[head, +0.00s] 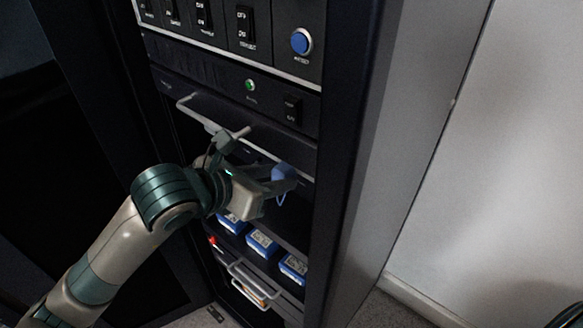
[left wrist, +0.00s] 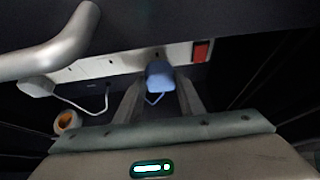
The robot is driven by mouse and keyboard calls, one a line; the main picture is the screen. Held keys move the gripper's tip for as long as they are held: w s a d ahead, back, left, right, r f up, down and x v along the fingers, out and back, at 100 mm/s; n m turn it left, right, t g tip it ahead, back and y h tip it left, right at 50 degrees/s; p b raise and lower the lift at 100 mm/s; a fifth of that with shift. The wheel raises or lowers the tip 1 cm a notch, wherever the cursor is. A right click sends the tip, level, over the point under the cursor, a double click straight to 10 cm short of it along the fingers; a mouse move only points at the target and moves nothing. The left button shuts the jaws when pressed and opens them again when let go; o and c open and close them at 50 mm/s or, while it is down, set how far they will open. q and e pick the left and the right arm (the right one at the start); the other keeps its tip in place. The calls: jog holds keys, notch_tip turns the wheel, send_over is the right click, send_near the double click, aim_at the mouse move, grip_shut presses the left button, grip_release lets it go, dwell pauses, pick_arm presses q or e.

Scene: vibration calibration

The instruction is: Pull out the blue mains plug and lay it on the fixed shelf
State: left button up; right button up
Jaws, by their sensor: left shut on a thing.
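The blue mains plug (head: 284,172) is inside the rack, below the upper pull handle. My left gripper (head: 276,183) is shut on it, and a thin blue cable loops down below. In the left wrist view the blue plug (left wrist: 160,76) sits between the two fingers (left wrist: 160,92), in front of a white socket strip (left wrist: 120,64). I cannot tell whether its pins are in the strip. Which surface is the fixed shelf is not clear. My right gripper is not in view.
A pull handle (head: 212,117) juts out above my left gripper; a lower one (head: 252,280) is near the floor. Blue boxes with displays (head: 262,243) stand below the gripper. A white plug (left wrist: 36,87) and red switch (left wrist: 201,52) are on the strip. The rack's side (head: 350,180) bounds the right.

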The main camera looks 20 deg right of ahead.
pick_arm(q)
jog(key=shift+s+a, duration=0.7)
jog(key=shift+a, duration=0.3)
jog(key=a+f, duration=0.3)
jog(key=a, duration=1.1)
jog(key=a+f, duration=0.4)
jog(key=a, duration=1.1)
jog(key=shift+s+f, duration=0.2)
jog(key=shift+a, duration=0.15)
